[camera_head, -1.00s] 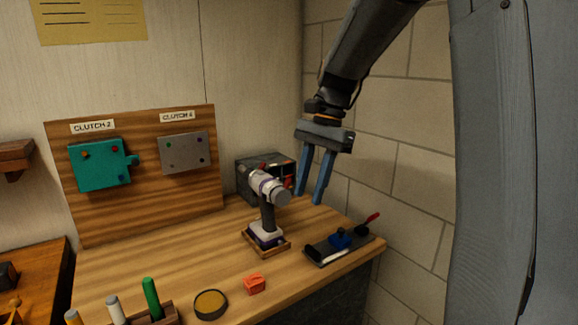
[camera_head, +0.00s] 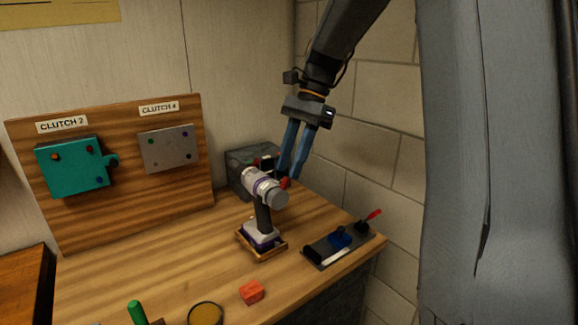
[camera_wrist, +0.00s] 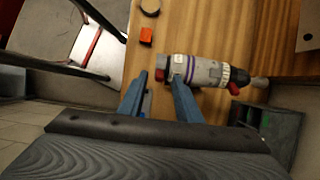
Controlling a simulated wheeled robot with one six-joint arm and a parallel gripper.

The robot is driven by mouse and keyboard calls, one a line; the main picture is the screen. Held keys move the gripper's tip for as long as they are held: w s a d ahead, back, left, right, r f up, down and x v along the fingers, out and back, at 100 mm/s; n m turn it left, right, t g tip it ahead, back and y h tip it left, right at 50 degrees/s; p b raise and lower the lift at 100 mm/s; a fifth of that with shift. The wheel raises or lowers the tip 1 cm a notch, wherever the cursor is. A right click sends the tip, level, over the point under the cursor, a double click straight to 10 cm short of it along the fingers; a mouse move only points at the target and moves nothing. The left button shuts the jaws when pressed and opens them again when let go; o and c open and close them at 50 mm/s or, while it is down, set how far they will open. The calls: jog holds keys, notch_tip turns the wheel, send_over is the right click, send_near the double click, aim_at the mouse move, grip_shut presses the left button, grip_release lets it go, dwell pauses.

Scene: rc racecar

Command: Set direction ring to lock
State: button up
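A grey and white drill-like tool (camera_head: 262,188) with purple bands stands upright in a small wooden cradle (camera_head: 262,249) on the bench. Its body also shows from above in the wrist view (camera_wrist: 208,72), with purple rings (camera_wrist: 178,66), a cream ring, a red part (camera_wrist: 233,88) low on its side and a pointed tip at the right. I cannot tell which ring is the direction ring, and no lock mark is readable. My gripper (camera_head: 291,178) points down just behind and right of the tool. In the wrist view its blue fingers (camera_wrist: 158,78) are apart, near the tool's left end, with nothing clearly held.
A dark box (camera_head: 240,174) stands behind the tool. A tray (camera_head: 335,247) with small tools lies to the right, beside the brick wall. An orange block (camera_head: 252,291) and a round tin (camera_head: 205,313) lie in front. A board (camera_head: 110,205) with clutch plates stands left.

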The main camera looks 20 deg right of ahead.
aim_at(281, 193)
jog(key=shift+x, duration=1.1)
jog(key=shift+d, duration=0.1)
grip_shut()
